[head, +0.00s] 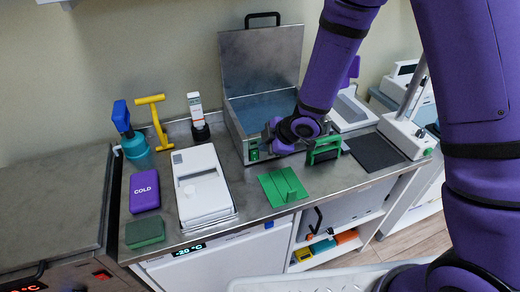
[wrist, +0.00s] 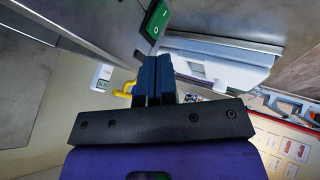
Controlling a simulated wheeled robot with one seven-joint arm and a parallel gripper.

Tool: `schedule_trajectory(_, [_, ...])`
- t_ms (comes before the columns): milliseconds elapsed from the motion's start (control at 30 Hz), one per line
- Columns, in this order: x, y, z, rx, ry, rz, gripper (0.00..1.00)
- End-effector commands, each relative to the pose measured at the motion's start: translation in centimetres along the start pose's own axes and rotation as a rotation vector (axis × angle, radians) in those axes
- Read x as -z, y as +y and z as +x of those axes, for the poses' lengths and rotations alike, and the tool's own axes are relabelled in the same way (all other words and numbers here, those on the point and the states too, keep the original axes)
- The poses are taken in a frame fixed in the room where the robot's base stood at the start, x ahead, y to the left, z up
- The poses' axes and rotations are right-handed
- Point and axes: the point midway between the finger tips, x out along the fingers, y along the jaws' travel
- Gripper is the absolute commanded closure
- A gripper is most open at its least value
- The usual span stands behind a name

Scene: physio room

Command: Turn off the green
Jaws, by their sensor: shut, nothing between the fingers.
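A green rocker switch (head: 253,153) is on the front of the open metal bath (head: 237,125), low on its left side. In the wrist view the green switch (wrist: 155,20) shows I and O marks, in a dark frame. My gripper (head: 277,128) is at the front of the bath, just right of the switch. In the wrist view my gripper's dark fingers (wrist: 153,62) are together and empty, with their tips close to the O end. I cannot tell whether they touch it.
On the counter are a green plate (head: 270,190), a green-framed piece (head: 325,150), a white device (head: 200,187), a purple COLD pack (head: 144,190) and a green block (head: 144,233). A red switch (head: 103,275) is on the unit at left. Bare counter shows around the green plate.

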Motion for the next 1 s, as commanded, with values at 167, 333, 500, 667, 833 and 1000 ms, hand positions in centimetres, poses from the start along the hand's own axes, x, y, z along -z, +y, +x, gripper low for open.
schedule_trajectory(167, [0.0, 0.1, -3.2, -0.003, 0.000, 0.000, 1.00])
schedule_trajectory(333, [0.0, 0.1, -5.3, -0.001, -0.001, 0.000, 1.00])
schedule_trajectory(500, [0.0, 0.0, -6.4, -0.001, -0.001, 0.000, 1.00])
schedule_trajectory(667, [0.0, 0.0, -6.7, 0.000, 0.000, 0.000, 1.00])
schedule_trajectory(833, [0.0, 0.0, -6.7, 0.000, -0.001, 0.000, 1.00])
schedule_trajectory(1000, [0.0, 0.0, -6.7, 0.000, -0.001, 0.000, 1.00])
